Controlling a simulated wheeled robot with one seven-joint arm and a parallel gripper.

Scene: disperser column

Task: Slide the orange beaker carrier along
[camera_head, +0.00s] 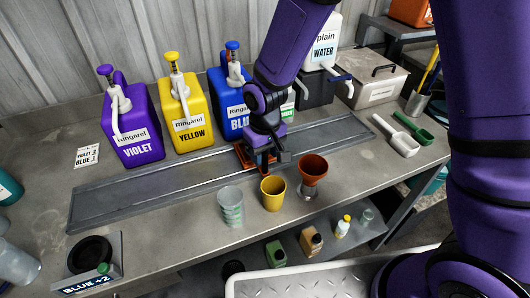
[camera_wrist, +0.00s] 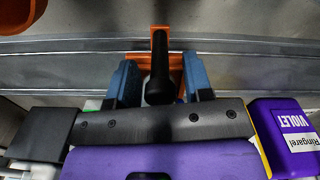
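The orange beaker carrier (camera_head: 242,157) sits on the long grey metal rail (camera_head: 130,193), below the blue dispenser, partly hidden by my gripper. In the wrist view the carrier (camera_wrist: 176,62) lies behind an upright black handle (camera_wrist: 159,68). My gripper (camera_wrist: 160,78) has its two blue fingers on either side of this handle, with a visible gap on each side. It is open and not clamped on the handle. In the head view my gripper (camera_head: 267,158) is low over the rail at the carrier. No beaker can be made out in the carrier.
Violet (camera_head: 133,125), yellow (camera_head: 183,110) and blue (camera_head: 230,100) pump dispensers and a water container (camera_head: 322,50) stand behind the rail. Scoops (camera_head: 403,144) lie right. The rail's left stretch is clear.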

